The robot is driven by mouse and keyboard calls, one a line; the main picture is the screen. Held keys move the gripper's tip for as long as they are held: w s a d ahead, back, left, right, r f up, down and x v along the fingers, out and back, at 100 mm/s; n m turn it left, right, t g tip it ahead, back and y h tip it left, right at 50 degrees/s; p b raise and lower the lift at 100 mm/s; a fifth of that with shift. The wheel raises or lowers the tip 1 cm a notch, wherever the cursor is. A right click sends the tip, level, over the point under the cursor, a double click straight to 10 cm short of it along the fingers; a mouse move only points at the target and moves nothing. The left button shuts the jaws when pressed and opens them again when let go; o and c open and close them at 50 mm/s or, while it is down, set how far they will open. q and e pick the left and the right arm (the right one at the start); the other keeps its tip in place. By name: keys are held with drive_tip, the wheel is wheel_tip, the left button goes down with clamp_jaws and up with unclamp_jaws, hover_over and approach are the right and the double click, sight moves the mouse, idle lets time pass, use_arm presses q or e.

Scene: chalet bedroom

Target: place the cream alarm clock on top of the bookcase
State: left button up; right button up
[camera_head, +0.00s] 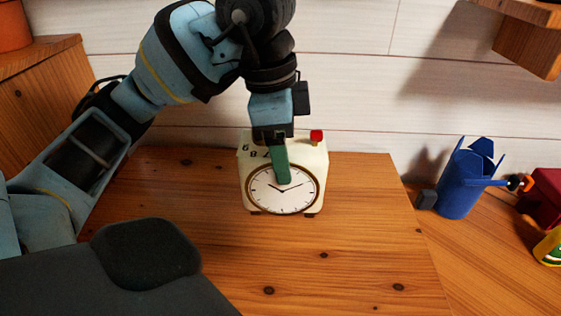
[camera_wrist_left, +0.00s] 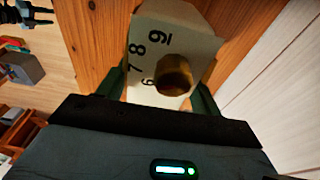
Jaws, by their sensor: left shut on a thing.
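The cream alarm clock (camera_head: 315,165) has a white face in a brown ring, a red button on top and small dark feet. It is upright at the back of a bare wooden top (camera_head: 190,230), which may be the bookcase; its front is not seen. My left gripper (camera_head: 281,170) comes down from above and is shut on the clock, one green finger lying over the top of its face. In the left wrist view the clock (camera_wrist_left: 185,22) shows printed digits and a round brass part between both fingers. I cannot tell whether its feet touch the wood. My right gripper is not seen.
A white plank wall (camera_head: 350,80) stands close behind the clock. A blue jagged-rimmed container (camera_head: 461,190), a red object (camera_head: 543,198) and a yellow one (camera_head: 550,247) are at the right. A wooden shelf (camera_head: 530,45) juts out at upper right. The wooden top's front is clear.

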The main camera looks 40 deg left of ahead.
use_arm(q)
drive_tip(key=shift+w+a+f, duration=0.1)
drive_tip(key=shift+a+f, duration=0.1)
drive_tip(key=shift+f, duration=0.7)
drive_tip(key=shift+a+f, duration=0.15)
drive_tip(key=shift+f, duration=0.7)
drive_tip(key=shift+f, duration=0.25)
drive_tip(key=o, duration=1.7)
